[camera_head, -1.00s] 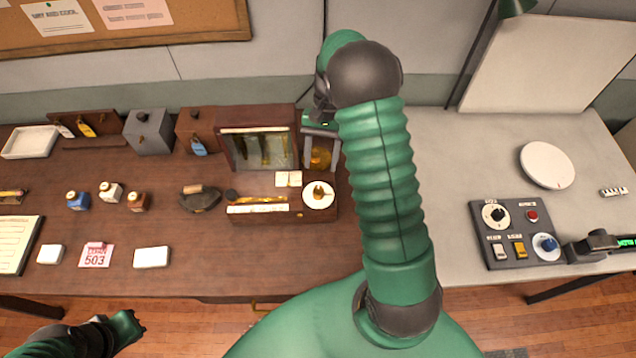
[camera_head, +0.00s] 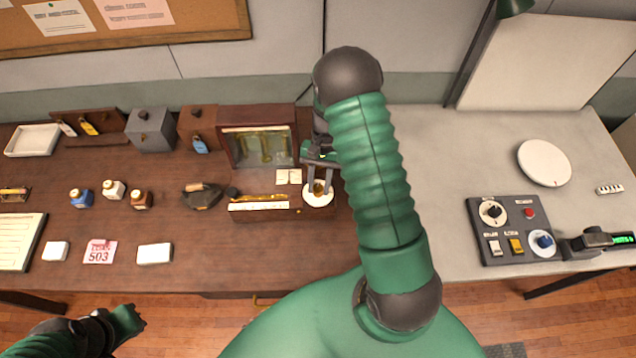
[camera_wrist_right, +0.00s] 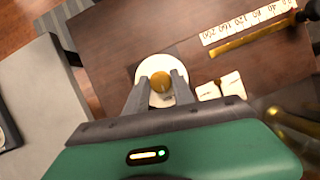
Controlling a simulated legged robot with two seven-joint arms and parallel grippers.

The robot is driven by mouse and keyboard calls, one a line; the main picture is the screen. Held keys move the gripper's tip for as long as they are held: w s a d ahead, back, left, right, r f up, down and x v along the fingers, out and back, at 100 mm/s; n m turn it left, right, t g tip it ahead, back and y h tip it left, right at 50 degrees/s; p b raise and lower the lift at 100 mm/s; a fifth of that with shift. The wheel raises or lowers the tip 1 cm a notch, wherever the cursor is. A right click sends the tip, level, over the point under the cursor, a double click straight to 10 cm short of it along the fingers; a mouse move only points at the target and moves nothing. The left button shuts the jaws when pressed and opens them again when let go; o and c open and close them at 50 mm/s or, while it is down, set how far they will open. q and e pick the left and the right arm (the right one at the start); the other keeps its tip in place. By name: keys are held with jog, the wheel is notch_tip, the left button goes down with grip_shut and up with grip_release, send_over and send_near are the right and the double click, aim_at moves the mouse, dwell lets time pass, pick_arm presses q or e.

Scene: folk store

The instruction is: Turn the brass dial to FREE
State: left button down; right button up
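The brass dial is a small round brass knob on a white disc (camera_head: 318,199) at the right end of the wooden desk unit. In the right wrist view the brass knob (camera_wrist_right: 160,80) sits between the fingertips, with the white disc (camera_wrist_right: 143,72) around it. My right gripper (camera_head: 319,188) is over the dial, its two grey fingers pointing down on either side of the knob. In the wrist view the fingers (camera_wrist_right: 161,88) look spread, and I cannot tell whether they touch the knob. The dial's markings are too small to read. My left gripper (camera_head: 130,318) is low at left, away from the desk.
A brass slider with a numbered scale (camera_head: 258,206) lies left of the dial, and small white cards (camera_head: 288,177) are just behind it. A glass-fronted cabinet (camera_head: 258,145) stands behind. A grey control panel (camera_head: 513,230) is on the pale table at right.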

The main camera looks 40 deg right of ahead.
jog(key=shift+w+d, duration=0.1)
grip_shut()
jog(key=shift+m, duration=0.4)
jog(key=m+t, duration=0.1)
jog(key=m, duration=0.1)
jog(key=m+t, duration=0.1)
jog(key=m, duration=0.2)
jog(key=shift+d+m+t+y, duration=0.1)
jog(key=shift+m+t+y, duration=0.2)
jog(key=m, duration=0.1)
jog(key=m+t, duration=0.1)
jog(key=m, duration=0.2)
jog(key=shift+s+t+b, duration=0.25)
jog(key=shift+t+b, duration=0.05)
jog(key=shift+b, duration=0.1)
jog(key=m+t+h+b, duration=0.1)
jog(key=m, duration=0.3)
jog(key=shift+s, duration=0.1)
jog(key=shift+a+m+t+h+b, duration=0.2)
jog(key=shift+m+t+h+b, duration=0.3)
jog(key=shift+m+b, duration=0.8)
jog(key=shift+m, duration=0.5)
